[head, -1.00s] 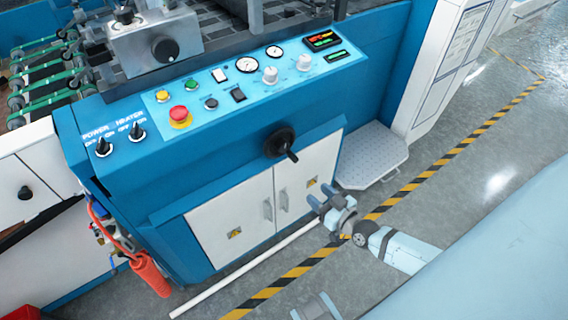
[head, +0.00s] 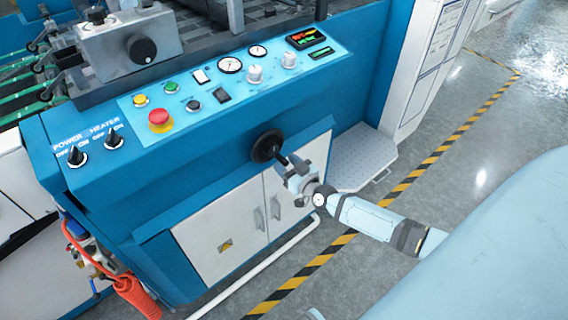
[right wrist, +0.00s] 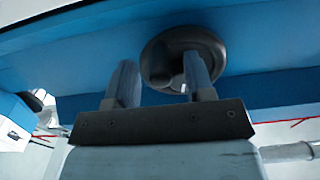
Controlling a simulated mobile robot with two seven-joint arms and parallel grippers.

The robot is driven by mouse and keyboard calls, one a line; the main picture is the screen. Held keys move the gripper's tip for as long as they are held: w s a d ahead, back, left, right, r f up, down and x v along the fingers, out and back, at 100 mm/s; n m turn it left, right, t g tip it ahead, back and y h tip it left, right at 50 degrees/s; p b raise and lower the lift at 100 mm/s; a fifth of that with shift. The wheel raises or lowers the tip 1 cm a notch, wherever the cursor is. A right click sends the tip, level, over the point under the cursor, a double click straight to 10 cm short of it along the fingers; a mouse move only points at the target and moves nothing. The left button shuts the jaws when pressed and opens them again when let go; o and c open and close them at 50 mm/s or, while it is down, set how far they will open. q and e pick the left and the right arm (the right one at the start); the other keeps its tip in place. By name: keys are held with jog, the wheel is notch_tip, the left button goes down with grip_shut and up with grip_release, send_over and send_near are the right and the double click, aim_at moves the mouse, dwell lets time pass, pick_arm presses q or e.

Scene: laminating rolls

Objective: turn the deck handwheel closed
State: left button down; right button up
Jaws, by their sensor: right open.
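The deck handwheel (head: 265,147) is a black wheel with a protruding handle on the blue machine front, below the control panel. In the right wrist view, the handwheel (right wrist: 207,43) fills the upper middle. My right gripper (head: 289,165) is open, at the handle on the wheel's lower right side. In the right wrist view, the two fingers of the right gripper (right wrist: 161,68) stand apart in front of the wheel. The right finger hides part of the wheel and handle, and I cannot tell whether they touch. My left gripper is not in view.
The sloped control panel (head: 215,85) with gauges, knobs and a red emergency button (head: 160,119) lies above the wheel. White cabinet doors (head: 225,222) are below. A grey step plate (head: 355,160) stands to the right. A striped floor line (head: 400,190) runs past on open floor.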

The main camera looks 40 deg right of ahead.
jog(key=shift+w+a, duration=0.1)
jog(key=shift+w, duration=0.55)
grip_shut()
jog(key=shift+a, duration=0.1)
